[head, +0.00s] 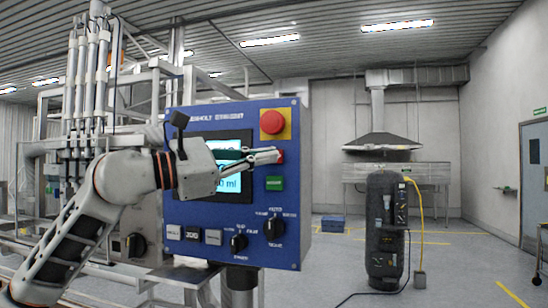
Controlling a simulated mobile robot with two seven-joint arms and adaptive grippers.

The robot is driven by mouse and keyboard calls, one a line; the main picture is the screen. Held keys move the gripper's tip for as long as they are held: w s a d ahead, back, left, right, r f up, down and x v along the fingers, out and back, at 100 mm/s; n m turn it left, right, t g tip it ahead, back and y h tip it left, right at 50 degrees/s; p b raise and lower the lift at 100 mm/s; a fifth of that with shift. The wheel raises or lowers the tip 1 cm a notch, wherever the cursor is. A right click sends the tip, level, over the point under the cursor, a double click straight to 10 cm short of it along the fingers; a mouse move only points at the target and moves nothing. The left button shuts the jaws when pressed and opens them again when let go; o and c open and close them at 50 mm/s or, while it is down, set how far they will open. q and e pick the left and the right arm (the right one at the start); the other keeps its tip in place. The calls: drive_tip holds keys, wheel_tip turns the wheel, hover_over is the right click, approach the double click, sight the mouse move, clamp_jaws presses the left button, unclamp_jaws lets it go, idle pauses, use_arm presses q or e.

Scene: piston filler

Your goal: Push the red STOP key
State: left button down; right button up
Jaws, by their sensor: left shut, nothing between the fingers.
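My left gripper (277,155) is shut and empty. Its fingertips point right and overlap the left part of the red key in the head view; I cannot tell whether they touch it. The gripper and forearm cover part of the lit screen (228,182). My right gripper is not in view.
Rotary knobs (275,229) and several small keys (191,233) line the panel's lower part. The piston filler's metal frame and tubes (90,80) stand at the left. A dark cylindrical tank (384,235) with a yellow hose stands on open floor at the right.

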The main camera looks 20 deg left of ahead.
use_arm(q)
drive_tip(key=shift+w, duration=0.1)
idle(0.4)
drive_tip(key=shift+w, duration=0.35)
drive_tip(key=shift+w+p, duration=0.35)
drive_tip(key=shift+w, duration=0.05)
idle(0.8)
drive_tip(key=shift+s, duration=0.1)
drive_tip(key=shift+s+b, duration=0.45)
drive_tip(key=shift+s, duration=0.3)
